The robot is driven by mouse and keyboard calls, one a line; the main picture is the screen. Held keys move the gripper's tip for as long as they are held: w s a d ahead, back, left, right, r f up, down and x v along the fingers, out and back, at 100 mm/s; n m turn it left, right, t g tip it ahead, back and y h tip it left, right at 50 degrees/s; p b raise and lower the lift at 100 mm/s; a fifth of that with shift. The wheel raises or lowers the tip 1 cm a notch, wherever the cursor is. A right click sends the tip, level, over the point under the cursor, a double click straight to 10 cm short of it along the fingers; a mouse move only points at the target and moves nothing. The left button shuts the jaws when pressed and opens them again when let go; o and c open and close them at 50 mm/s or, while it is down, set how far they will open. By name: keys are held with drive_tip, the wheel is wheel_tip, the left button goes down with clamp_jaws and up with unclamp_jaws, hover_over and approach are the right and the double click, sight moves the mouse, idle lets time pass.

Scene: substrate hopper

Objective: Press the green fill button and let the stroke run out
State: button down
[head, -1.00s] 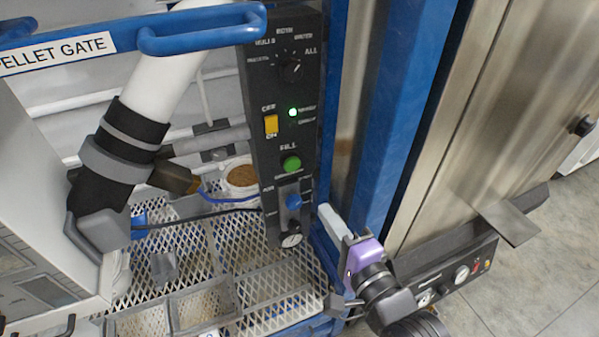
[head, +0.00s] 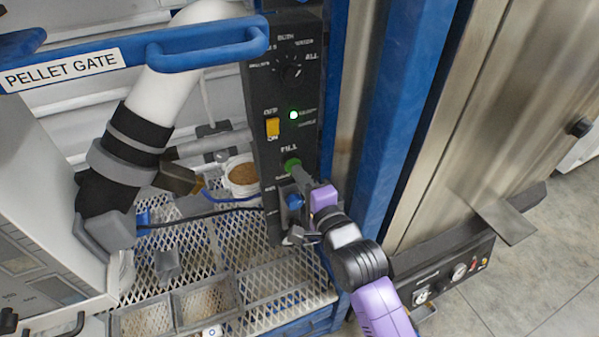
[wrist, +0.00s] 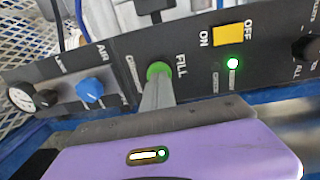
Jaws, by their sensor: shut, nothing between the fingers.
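The green fill button (head: 292,165) sits on the black control panel (head: 257,110), under the word FILL. My gripper (head: 297,172) is shut and empty, with its fingertips at the button and covering its lower part. In the wrist view the shut fingers (wrist: 158,88) reach up to the green button (wrist: 159,69), whose upper rim shows around the tips. The tips look at or very near the button face; I cannot tell whether it is pushed in. A green lamp (head: 294,115) on the panel is lit.
A yellow off/on switch (head: 272,127) and a selector knob (head: 291,71) sit higher on the panel. A blue air knob (head: 294,201) is just below the button, close to my gripper. A blue post (head: 400,130) stands right of the panel.

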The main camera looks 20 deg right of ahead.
drive_tip(key=shift+w, duration=0.25)
